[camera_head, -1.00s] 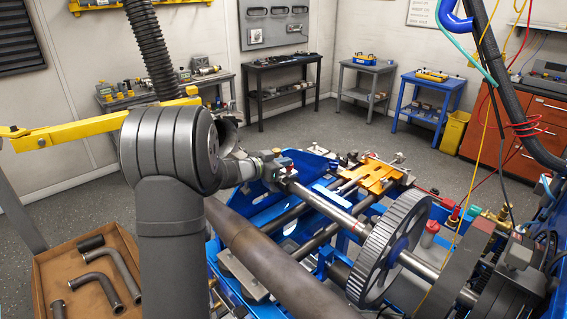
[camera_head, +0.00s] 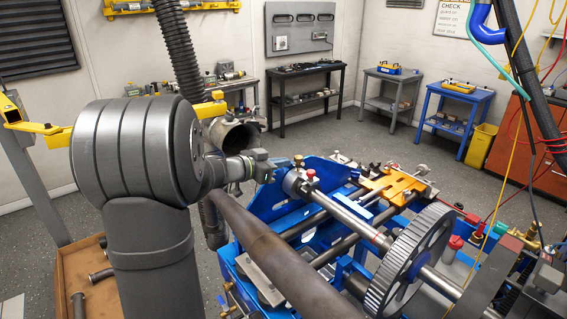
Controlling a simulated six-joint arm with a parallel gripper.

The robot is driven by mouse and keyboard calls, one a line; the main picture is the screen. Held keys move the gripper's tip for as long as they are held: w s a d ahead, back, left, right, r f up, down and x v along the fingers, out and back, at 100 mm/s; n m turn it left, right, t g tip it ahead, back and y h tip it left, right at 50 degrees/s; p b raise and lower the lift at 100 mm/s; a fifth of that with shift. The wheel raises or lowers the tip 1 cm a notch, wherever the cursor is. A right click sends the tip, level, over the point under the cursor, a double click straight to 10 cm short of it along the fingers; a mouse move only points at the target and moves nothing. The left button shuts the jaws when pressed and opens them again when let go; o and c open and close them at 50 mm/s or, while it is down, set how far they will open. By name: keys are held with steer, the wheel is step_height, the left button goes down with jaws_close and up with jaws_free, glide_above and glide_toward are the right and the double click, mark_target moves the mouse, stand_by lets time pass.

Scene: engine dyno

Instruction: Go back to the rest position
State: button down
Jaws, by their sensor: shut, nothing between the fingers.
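My arm's large dark grey joint fills the left foreground, and its far links run away to the right. My gripper (camera_head: 266,166) is small and partly confused with the background at the end of those links. It is shut and empty. It sits just left of the flanged end of the rig's steel shaft (camera_head: 340,215), apart from it as far as I can see. The fingertips are too small to make out clearly.
A large toothed wheel (camera_head: 413,260) sits on the shaft above the blue rig frame (camera_head: 262,205). A thick brown pipe (camera_head: 285,265) crosses in front. An open wooden tray (camera_head: 68,268) with bent pipes is lower left. Side tables stand along the wall, beyond open floor.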

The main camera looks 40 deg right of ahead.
steer(key=shift+d, duration=0.15)
steer(key=r+x, duration=0.1)
steer(key=x, duration=0.9)
steer(key=v, duration=0.7)
steer(key=shift+a+r, duration=0.3)
steer(key=shift+r, duration=0.15)
